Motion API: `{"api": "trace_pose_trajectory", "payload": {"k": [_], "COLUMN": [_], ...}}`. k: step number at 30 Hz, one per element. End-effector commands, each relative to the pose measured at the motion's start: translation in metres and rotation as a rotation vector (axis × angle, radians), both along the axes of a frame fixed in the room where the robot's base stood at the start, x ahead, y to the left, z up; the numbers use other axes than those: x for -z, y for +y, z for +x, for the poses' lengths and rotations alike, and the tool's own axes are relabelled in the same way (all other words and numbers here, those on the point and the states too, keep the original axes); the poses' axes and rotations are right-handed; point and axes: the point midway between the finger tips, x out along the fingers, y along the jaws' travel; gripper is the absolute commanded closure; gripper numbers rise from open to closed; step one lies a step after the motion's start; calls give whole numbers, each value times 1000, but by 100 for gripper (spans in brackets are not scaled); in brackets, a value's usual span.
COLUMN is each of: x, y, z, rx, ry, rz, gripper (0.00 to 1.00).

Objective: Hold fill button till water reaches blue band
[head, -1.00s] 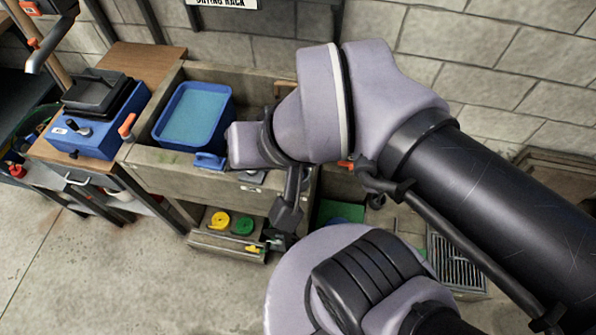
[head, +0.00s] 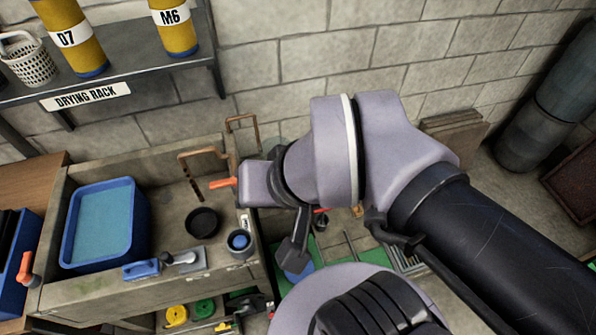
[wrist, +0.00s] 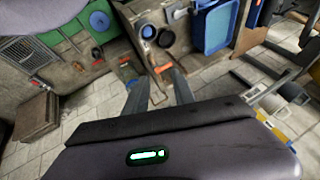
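A round blue button (head: 239,240) in a dark ring sits on the right rim of the stone sink (head: 190,283). It also shows in the wrist view (wrist: 147,31). A blue tub (head: 136,243) holding pale blue water (head: 100,222) sits in the left of the sink, and also shows in the wrist view (wrist: 222,28). I cannot make out a blue band on a gauge. My gripper (wrist: 156,77) is open, its two dark fingers apart with nothing between them, short of the sink and button. In the head view its fingers are largely hidden by my arm.
A black round bowl or drain (head: 203,222) and a lever (head: 180,258) are by the button. An orange-handled tap (head: 222,183) is behind. Yellow (head: 176,315) and green coils lie below. A drying-rack shelf (head: 120,75) is above left. Floor right of the sink holds a green mat.

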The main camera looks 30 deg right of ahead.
Motion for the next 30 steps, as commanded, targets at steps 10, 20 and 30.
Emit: {"api": "trace_pose_trajectory", "payload": {"k": [10,20,30], "x": [0,32,121], "y": [0,16,46], "z": [0,57,95], "rx": [0,-48,-117], "ry": [0,254,492], "rz": [0,-74,-197], "gripper": [73,100,100]}}
